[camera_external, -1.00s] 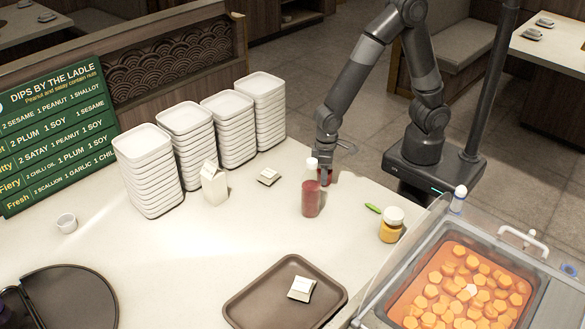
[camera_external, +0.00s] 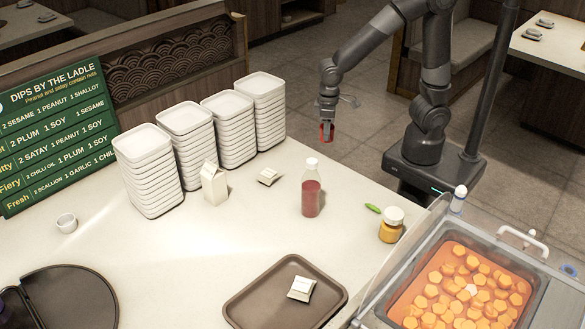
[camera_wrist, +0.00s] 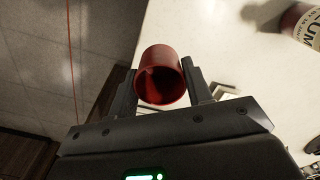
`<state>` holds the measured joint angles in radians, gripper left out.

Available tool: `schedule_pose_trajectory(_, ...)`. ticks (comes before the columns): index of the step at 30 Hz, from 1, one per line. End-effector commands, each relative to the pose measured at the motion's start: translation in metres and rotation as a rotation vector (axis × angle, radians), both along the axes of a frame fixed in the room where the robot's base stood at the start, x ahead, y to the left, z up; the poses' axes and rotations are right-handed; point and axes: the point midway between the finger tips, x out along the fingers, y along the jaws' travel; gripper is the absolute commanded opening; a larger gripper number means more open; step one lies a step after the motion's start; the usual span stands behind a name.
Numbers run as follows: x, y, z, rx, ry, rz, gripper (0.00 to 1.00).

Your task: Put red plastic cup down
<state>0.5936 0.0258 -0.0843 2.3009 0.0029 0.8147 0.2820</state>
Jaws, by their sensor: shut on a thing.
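The red plastic cup (camera_external: 326,133) is between the fingers of my gripper (camera_external: 327,124), held in the air near the counter's far edge. In the wrist view the red cup (camera_wrist: 162,76) sits between both fingers of my gripper (camera_wrist: 164,84), with its round opening facing the camera. My gripper is shut on it. The cup appears apart from the white counter (camera_external: 180,260); in the wrist view it overlaps the counter's edge, with floor to the left.
A red sauce bottle (camera_external: 311,190) stands on the counter nearest the cup. A yellow jar (camera_external: 391,226), a green item (camera_external: 373,208), a white carton (camera_external: 213,184) and stacked white trays (camera_external: 262,120) are nearby. A brown tray (camera_external: 250,304) lies in front. The left-middle counter is mostly clear.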

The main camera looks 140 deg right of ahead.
Motion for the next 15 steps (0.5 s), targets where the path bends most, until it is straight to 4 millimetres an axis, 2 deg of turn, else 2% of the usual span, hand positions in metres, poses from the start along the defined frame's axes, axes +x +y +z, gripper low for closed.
schedule_pose_trajectory(8,-0.009,-0.007,0.008,0.0,0.0,0.008,0.23)
schedule_pose_trajectory(11,-0.003,-0.001,0.008,0.0,0.0,0.062,0.23)
schedule_pose_trajectory(15,0.016,0.021,0.008,0.0,0.0,0.254,0.23)
